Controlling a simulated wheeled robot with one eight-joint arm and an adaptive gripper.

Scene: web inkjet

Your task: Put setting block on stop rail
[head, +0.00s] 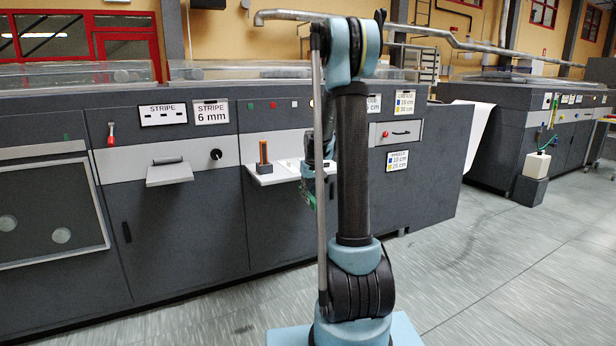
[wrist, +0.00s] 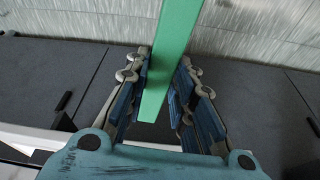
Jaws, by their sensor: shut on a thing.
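A long green block (wrist: 172,55), the setting block as far as I can tell, is in my gripper (wrist: 166,88), whose fingers are shut on its sides. Its far end runs out of the top of the wrist view. In the head view my gripper (head: 309,188) is partly hidden behind my arm, in front of the machine, and a little green shows there. I cannot tell for certain which part is the stop rail. A grey ledge (head: 170,173) juts out below the "STRIPE 6 mm" sign, left of my gripper.
A white shelf (head: 285,176) just left of my gripper carries an orange upright piece (head: 263,152) in a dark holder. A red-handled lever (head: 111,134) and a black knob (head: 216,154) are on the machine front. The floor (head: 500,270) at right is clear.

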